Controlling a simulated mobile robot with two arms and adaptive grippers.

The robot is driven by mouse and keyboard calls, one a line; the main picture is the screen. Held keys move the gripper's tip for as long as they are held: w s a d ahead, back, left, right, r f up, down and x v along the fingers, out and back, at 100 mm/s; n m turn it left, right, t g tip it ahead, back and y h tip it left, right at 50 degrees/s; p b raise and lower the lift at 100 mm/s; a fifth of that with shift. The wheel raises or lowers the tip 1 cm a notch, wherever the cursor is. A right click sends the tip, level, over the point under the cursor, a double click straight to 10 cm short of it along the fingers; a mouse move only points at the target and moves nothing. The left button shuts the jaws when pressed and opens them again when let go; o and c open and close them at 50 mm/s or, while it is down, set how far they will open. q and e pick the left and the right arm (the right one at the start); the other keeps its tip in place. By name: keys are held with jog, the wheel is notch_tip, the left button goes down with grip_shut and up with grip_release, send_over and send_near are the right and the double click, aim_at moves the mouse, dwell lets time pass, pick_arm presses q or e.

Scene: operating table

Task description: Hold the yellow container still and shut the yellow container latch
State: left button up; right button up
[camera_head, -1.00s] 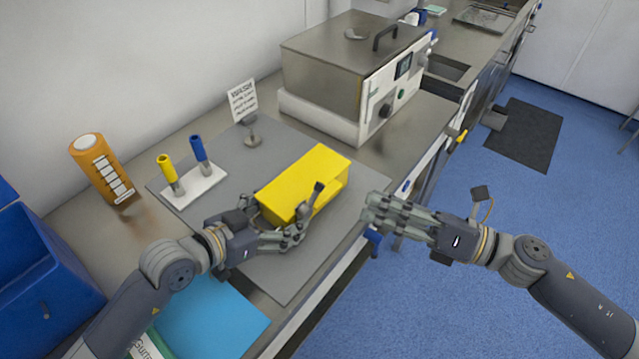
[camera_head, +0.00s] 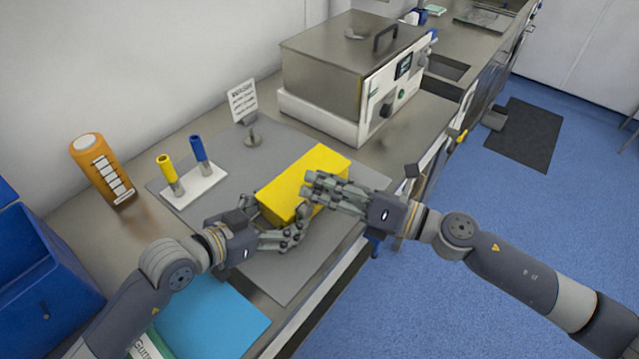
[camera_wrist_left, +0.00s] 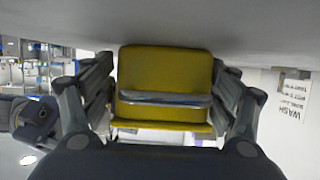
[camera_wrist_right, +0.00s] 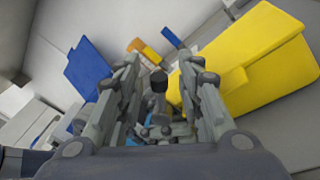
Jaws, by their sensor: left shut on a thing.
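The yellow container (camera_head: 300,178) sits on the grey mat on the steel counter. My left gripper (camera_head: 275,222) is shut on its near end, with fingers on both sides; the left wrist view shows the container (camera_wrist_left: 165,70) between the fingers (camera_wrist_left: 163,85). My right gripper (camera_head: 315,190) is at the container's right front side, in front of the latch area, and hides the latch in the head view. In the right wrist view its fingers (camera_wrist_right: 158,85) are apart with a dark knob-like part between them, and the container (camera_wrist_right: 255,65) lies to their right.
A white holder with yellow and blue tubes (camera_head: 195,185) and an orange bottle (camera_head: 102,170) stand left of the container. A small sign (camera_head: 242,102) and a steel bath (camera_head: 350,75) stand behind. Blue bin (camera_head: 45,270) is at far left. The counter edge is close on the right.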

jog(key=shift+w+a, duration=0.15)
jog(key=shift+a, duration=0.2)
grip_shut()
